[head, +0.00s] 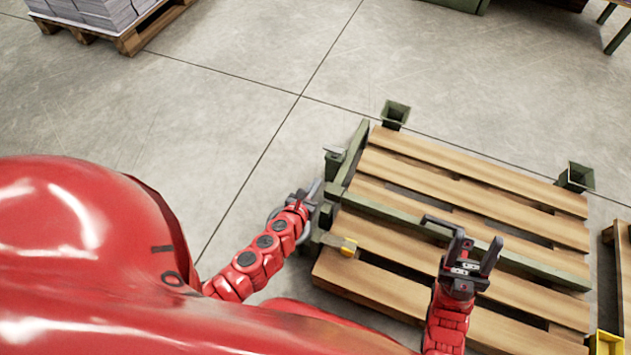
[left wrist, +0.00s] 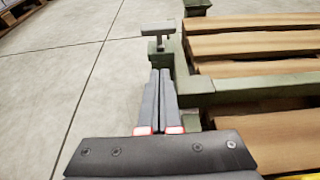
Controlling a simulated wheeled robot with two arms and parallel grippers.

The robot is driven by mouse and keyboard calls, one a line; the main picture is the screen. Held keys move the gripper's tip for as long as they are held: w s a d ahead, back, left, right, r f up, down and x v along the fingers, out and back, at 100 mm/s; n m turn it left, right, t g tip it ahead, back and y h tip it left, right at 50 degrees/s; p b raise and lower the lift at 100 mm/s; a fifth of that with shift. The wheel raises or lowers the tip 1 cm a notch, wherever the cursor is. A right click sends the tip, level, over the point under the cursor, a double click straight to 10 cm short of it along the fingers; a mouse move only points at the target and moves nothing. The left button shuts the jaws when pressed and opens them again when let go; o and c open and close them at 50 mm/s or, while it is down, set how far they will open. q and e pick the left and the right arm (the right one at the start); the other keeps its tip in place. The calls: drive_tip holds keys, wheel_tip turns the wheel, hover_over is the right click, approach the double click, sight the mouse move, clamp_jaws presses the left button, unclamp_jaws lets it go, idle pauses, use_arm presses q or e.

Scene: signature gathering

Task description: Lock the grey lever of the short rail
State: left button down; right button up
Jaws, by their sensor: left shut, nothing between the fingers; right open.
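The short green rail (head: 349,155) runs along the left end of the wooden pallet, and it also shows in the left wrist view (left wrist: 182,62). A small grey-green lever-like piece (left wrist: 158,30) stands at its outer side; in the head view it is a small block (head: 334,158). I cannot tell its lock position. My left gripper (head: 316,188) is shut and empty beside the pallet's left edge, below the lever-like piece in the picture. Its fingers (left wrist: 160,72) point toward that piece, apparently apart from it. My right gripper (head: 462,232) is open and empty above the pallet.
A long green rail (head: 400,217) crosses the pallet slats (head: 450,190). Green corner sockets (head: 396,112) (head: 576,177) stand at the far side. The floor (head: 250,80) to the left is clear.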

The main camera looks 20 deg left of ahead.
sight(335, 152)
use_arm(q)
drive_tip(key=w+b, duration=0.1)
drive_tip(key=w, duration=0.9)
drive_tip(key=shift+w+d+f+b, duration=0.15)
drive_tip(key=shift+f+b, duration=0.2)
drive_tip(key=shift+f, duration=0.05)
